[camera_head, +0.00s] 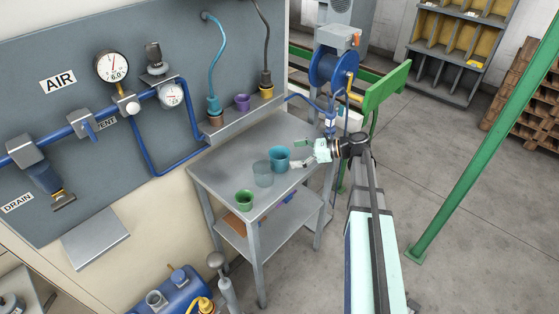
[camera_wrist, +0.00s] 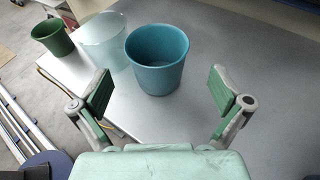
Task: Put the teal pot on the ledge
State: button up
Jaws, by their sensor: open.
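The teal pot (camera_head: 279,159) stands upright on the grey table (camera_head: 222,171), touching or very close to a clear pot. In the wrist view the teal pot (camera_wrist: 158,62) is ahead of my gripper, centred between the fingers. My gripper (camera_head: 302,154) is open and empty, just right of the pot; its two green-padded fingers are wide apart in the wrist view (camera_wrist: 161,90). The ledge (camera_head: 232,127) is a narrow grey shelf on the wall panel, behind and above the table. It carries a purple pot (camera_head: 242,102) near its middle.
The clear pot (camera_head: 263,175) and a green pot (camera_head: 244,199) stand in a row with the teal pot. A teal hose (camera_head: 222,55) and a dark hose (camera_head: 265,45) end in fittings at the ledge. A blue hose reel (camera_head: 332,70) stands behind the table.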

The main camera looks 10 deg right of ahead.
aim_at(283, 155)
jog(key=p+x, duration=0.1)
jog(key=x, duration=0.3)
jog(key=shift+a+f+p, duration=0.1)
jog(key=shift+a+p, duration=0.2)
jog(key=shift+p, duration=0.05)
jog(key=c, duration=1.1)
